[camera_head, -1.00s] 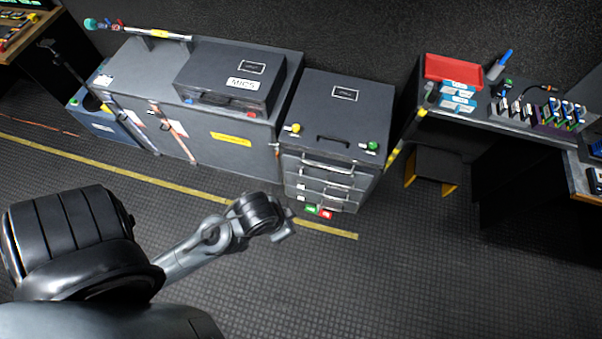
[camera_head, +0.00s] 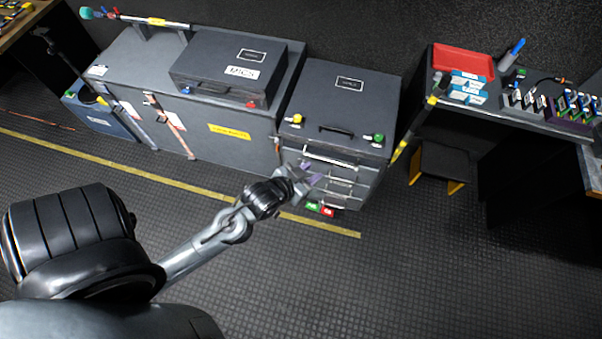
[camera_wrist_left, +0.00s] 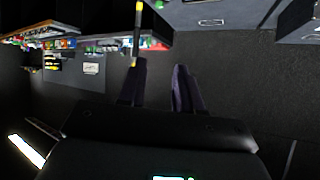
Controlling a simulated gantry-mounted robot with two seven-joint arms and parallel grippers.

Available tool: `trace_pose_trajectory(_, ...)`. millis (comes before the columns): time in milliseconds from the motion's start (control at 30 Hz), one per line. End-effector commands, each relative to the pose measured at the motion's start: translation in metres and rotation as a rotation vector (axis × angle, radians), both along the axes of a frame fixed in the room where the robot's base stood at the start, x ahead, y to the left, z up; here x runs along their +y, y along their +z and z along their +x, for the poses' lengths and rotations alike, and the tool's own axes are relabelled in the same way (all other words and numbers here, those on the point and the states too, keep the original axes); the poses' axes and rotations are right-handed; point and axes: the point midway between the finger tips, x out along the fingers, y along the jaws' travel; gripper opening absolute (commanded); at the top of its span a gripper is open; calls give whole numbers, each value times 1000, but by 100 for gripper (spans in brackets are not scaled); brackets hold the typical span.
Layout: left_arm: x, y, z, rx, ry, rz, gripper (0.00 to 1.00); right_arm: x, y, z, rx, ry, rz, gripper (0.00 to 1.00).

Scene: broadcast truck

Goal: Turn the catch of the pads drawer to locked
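The grey drawer cabinet (camera_head: 345,95) stands against the back wall, with several drawers with silver handles on its front. I cannot tell which is the pads drawer; drawer labels are too small to read. A green tag (camera_head: 312,207) and a red tag (camera_head: 327,211) show low at the front. No catch can be made out clearly. My left gripper (camera_head: 309,177) is in front of the drawer fronts and covers part of their left side. Its two dark fingers stand apart with nothing between them in the left wrist view (camera_wrist_left: 162,88). I cannot tell if it touches the cabinet. My right gripper is out of view.
A long grey cabinet with a case marked MICS (camera_head: 228,72) stands to the left. A yellow knob (camera_head: 297,119) and green knob (camera_head: 378,138) sit on the drawer cabinet's top. A desk with a red tray (camera_head: 463,61) is at the right. The floor in front is clear.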

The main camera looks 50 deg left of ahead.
Motion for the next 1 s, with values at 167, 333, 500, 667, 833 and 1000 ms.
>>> trace_pose_trajectory(167,37,-77,22,-154,93,33,34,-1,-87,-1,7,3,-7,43)
trace_pose_trajectory(333,68,-129,34,-268,171,67,34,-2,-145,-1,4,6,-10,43)
trace_pose_trajectory(500,94,-184,41,-358,239,100,34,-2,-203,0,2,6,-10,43)
trace_pose_trajectory(667,116,-236,44,-423,300,125,34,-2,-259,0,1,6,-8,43)
trace_pose_trajectory(833,136,-295,47,-472,360,145,34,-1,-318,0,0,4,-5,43)
trace_pose_trajectory(1000,152,-355,49,-499,413,153,34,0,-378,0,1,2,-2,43)
